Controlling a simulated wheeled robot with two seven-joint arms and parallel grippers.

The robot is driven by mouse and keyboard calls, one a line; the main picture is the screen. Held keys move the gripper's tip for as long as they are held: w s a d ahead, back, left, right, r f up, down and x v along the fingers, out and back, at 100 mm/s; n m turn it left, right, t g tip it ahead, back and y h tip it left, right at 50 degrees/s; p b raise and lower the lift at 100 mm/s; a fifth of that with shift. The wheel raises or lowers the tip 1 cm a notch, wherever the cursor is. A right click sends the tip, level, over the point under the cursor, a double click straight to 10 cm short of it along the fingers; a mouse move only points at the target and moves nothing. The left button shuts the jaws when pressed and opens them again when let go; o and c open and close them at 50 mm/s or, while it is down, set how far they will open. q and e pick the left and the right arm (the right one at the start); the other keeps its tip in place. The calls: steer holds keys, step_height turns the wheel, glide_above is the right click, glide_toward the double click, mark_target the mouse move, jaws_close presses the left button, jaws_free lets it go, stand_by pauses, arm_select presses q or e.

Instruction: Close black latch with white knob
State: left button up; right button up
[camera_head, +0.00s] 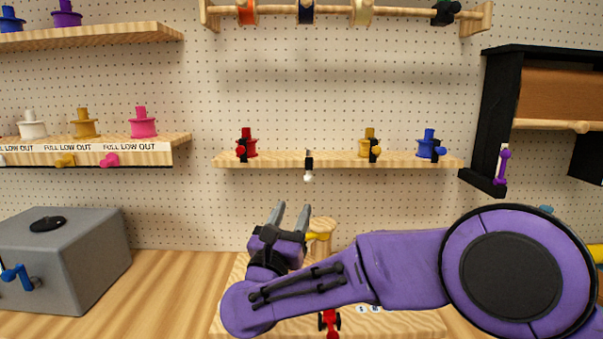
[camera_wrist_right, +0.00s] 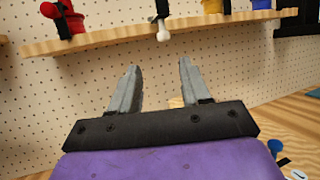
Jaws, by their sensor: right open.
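The black latch (camera_head: 309,161) with its white knob (camera_head: 308,178) sits at the front edge of the middle wooden shelf (camera_head: 270,160). The white knob hangs below the shelf edge. In the right wrist view the white knob (camera_wrist_right: 163,33) shows above the gap between the fingers, with part of the black latch (camera_wrist_right: 161,17). My right gripper (camera_head: 290,216) is open and empty, below the shelf and slightly left of the knob, apart from it. My left gripper is in neither view.
Red (camera_head: 247,144), yellow (camera_head: 369,145) and blue (camera_head: 429,145) spools stand on the shelf, each by a latch with a coloured knob. A grey box (camera_head: 65,260) stands on the table at left. A black-framed cabinet (camera_head: 495,110) hangs at right.

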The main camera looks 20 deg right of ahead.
mark_target(308, 182)
steer(key=w+d+r+p, duration=0.2)
steer(key=r, duration=0.1)
steer(key=shift+w+d, duration=0.25)
steer(key=shift+d, duration=0.15)
steer(key=x, duration=0.2)
steer(key=p+x, duration=0.2)
steer(key=x, duration=0.1)
steer(key=shift+w+d+f, duration=0.2)
steer(key=shift+w, duration=0.2)
jaws_close()
